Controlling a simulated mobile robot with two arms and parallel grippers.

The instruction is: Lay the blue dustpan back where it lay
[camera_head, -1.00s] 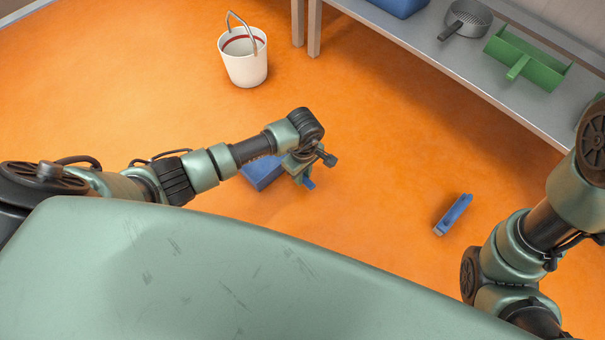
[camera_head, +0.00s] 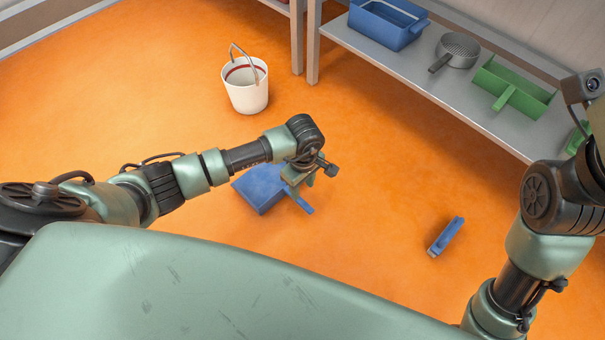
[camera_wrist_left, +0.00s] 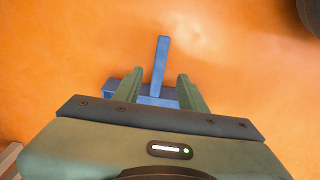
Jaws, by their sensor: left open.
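The blue dustpan (camera_head: 257,190) lies on the orange floor, partly hidden behind my left gripper. Its handle (camera_head: 304,205) points to the lower right. My left gripper (camera_head: 309,180) is above the handle end of the dustpan. In the left wrist view, the open fingers (camera_wrist_left: 157,88) are on either side of the handle (camera_wrist_left: 161,60), with gaps to it, and the pan (camera_wrist_left: 112,87) is partly hidden behind them. My right arm shows at the right edge of the head view, but its fingers cannot be made out.
A blue brush-like object (camera_head: 446,236) lies on the floor to the right. A white bucket (camera_head: 246,95) stands at the back. A grey shelf (camera_head: 405,75) holds a blue bin (camera_head: 385,30), a grey strainer (camera_head: 458,50) and a green dustpan (camera_head: 520,85). The floor between is clear.

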